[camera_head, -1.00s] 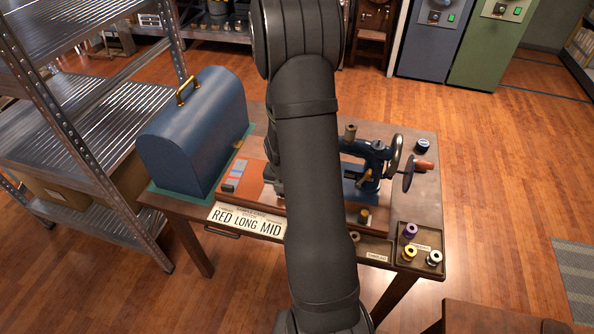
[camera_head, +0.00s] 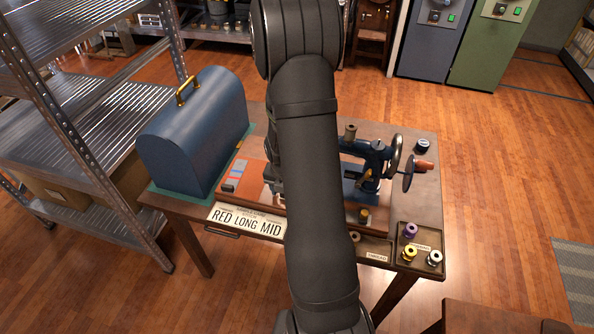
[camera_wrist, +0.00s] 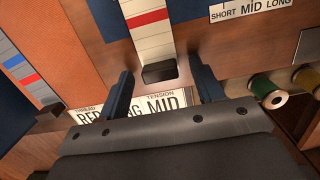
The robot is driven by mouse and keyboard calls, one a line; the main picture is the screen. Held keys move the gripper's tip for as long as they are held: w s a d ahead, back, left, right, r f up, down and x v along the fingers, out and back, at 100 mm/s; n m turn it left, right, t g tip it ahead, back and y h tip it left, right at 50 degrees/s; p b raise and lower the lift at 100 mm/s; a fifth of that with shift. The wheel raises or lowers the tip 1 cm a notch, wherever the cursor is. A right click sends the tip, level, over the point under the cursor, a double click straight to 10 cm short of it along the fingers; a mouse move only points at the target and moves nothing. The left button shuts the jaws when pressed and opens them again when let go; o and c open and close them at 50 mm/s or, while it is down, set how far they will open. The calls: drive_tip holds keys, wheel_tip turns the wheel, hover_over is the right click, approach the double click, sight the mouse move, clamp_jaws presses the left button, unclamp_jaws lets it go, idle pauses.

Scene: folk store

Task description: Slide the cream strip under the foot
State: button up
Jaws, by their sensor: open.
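The cream strip (camera_wrist: 150,38), with thin cross lines and a red band, runs down from the top in the wrist view. A dark block (camera_wrist: 159,72) sits at its near end. My gripper (camera_wrist: 161,80) is open, with one finger on each side of the block, apart from it. The blue sewing machine (camera_head: 366,172) stands on a wooden base on the table. My arm covers its left part in the head view. The foot cannot be made out in either view.
A "RED LONG MID" card (camera_head: 246,221) is at the table's front, below my fingers. A blue domed case (camera_head: 193,132) stands at the left. A tray (camera_head: 406,267) with spools is at the front right. A colour-patched strip (camera_wrist: 27,72) lies left of my gripper.

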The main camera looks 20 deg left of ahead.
wheel_tip(320, 180, up, 17)
drive_tip(key=s, duration=0.2)
drive_tip(key=shift+r, duration=0.15)
idle(0.3)
idle(0.4)
drive_tip(key=f, duration=0.5)
drive_tip(key=w+f, duration=0.1)
drive_tip(key=f, duration=0.5)
drive_tip(key=w+f, duration=0.1)
drive_tip(key=f, duration=0.5)
drive_tip(key=shift+f, duration=0.15)
wheel_tip(320, 180, up, 18)
drive_tip(key=s+f, duration=0.1)
drive_tip(key=s, duration=0.1)
drive_tip(key=f, duration=0.5)
drive_tip(key=w+f, duration=0.1)
drive_tip(key=f, duration=0.5)
drive_tip(key=w+f, duration=0.1)
drive_tip(key=f, duration=0.5)
drive_tip(key=shift+f, duration=0.15)
drive_tip(key=s, duration=0.4)
drive_tip(key=shift+r, duration=0.3)
drive_tip(key=shift+s, duration=0.65)
